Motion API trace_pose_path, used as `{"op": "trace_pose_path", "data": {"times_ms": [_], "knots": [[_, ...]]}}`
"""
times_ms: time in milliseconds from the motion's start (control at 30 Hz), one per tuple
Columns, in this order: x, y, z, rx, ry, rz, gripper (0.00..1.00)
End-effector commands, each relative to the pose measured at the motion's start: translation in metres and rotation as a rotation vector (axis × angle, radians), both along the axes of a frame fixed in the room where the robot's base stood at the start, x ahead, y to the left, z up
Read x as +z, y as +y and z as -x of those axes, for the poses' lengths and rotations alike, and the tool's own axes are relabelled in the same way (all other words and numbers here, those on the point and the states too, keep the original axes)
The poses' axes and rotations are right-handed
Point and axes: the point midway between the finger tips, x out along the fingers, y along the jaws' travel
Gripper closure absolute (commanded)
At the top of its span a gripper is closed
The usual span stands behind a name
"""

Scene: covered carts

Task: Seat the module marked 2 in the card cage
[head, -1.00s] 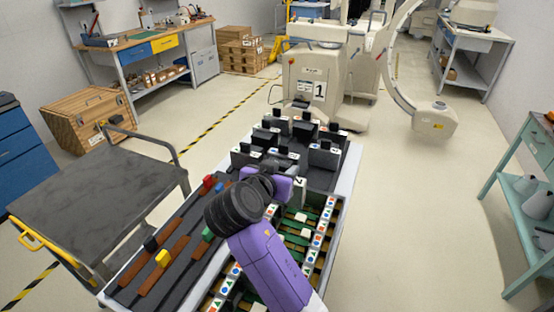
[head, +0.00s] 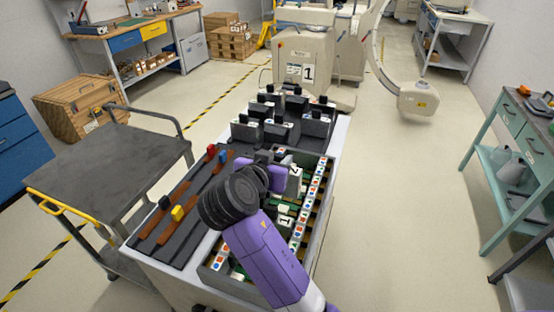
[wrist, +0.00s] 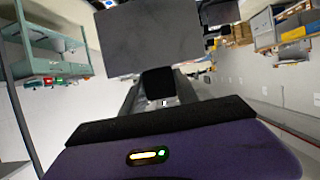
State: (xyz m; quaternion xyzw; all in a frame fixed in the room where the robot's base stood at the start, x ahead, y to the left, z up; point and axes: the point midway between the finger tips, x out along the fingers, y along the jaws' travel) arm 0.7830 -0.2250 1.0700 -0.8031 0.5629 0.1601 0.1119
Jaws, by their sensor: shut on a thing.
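My gripper (head: 272,176) is shut on a grey module (head: 295,180), whose white label carries a black mark that is hard to read now. The module is over the far part of the card cage (head: 311,234), and my gripper partly hides it. I cannot tell whether it touches the slots below. The cage has green slots and side strips with coloured shapes. A module marked 1 (head: 285,221) stands in the cage nearer to me. In the wrist view, a grey panel (wrist: 155,40) and a black block (wrist: 158,82) lie beyond my gripper's purple body (wrist: 150,157).
Several grey modules with black handles stand on the dark bed (head: 282,150) behind the cage. A flat cart (head: 90,170) stands at left, a teal table (head: 515,140) at right.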

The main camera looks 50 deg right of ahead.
Motion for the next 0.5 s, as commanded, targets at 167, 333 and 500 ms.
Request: {"op": "trace_pose_path", "data": {"times_ms": [167,333,500], "knots": [[-0.006,0.0,0.0,0.001,-0.002,0.001,1.0],[-0.019,0.0,0.0,0.001,-0.002,0.001,1.0],[-0.034,0.0,0.0,0.001,-0.002,0.001,1.0]]}}
